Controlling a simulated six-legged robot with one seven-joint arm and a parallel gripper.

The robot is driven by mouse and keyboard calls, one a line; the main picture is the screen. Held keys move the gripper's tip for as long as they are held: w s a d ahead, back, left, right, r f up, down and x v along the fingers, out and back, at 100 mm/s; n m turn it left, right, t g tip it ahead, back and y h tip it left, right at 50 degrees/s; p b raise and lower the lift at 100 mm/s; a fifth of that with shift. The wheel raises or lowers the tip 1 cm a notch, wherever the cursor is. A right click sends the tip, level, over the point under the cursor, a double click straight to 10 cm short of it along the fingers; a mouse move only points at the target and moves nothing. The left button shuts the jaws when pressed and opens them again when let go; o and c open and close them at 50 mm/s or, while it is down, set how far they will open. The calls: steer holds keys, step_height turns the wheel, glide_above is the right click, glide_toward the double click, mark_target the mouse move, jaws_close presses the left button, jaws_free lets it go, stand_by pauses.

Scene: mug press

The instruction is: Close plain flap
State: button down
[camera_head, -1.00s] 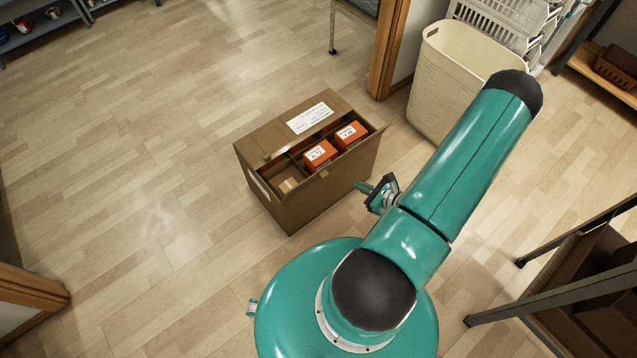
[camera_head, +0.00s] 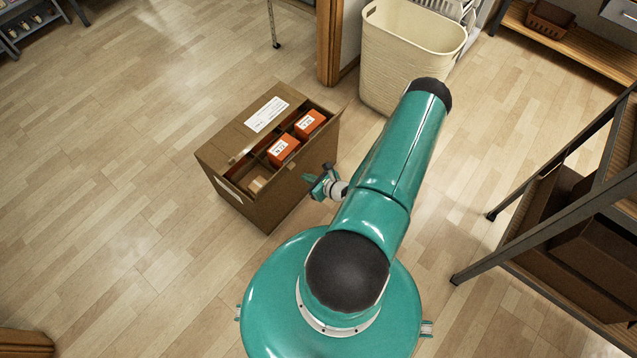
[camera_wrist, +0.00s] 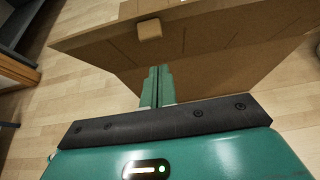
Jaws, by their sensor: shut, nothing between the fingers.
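An open brown cardboard box (camera_head: 285,195) stands on the floor left of my arm in the head view. Its far flap (camera_head: 240,130) bears a white label and lies over the back part of the top. Two orange cartons (camera_head: 284,150) and a small brown carton (camera_head: 258,184) show inside. The plain flap (camera_head: 325,140) appears open along the near right side; it is hard to tell from the wall. My gripper (camera_head: 309,179) is shut and empty beside that side. In the wrist view, the shut fingers (camera_wrist: 157,72) point at the brown cardboard (camera_wrist: 215,35); contact cannot be told.
A cream laundry basket (camera_head: 405,50) stands behind the box, beside a wooden door post (camera_head: 328,40). A metal-framed shelf (camera_head: 560,220) with brown boxes is at the right. The floor left of the box is clear.

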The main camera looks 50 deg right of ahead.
steer(key=w, duration=0.1)
steer(key=w+r, duration=0.1)
steer(key=w, duration=0.1)
steer(key=shift+a+r, duration=0.1)
steer(key=shift+w+r+g, duration=0.15)
steer(key=shift+w+g, duration=0.15)
stand_by(0.4)
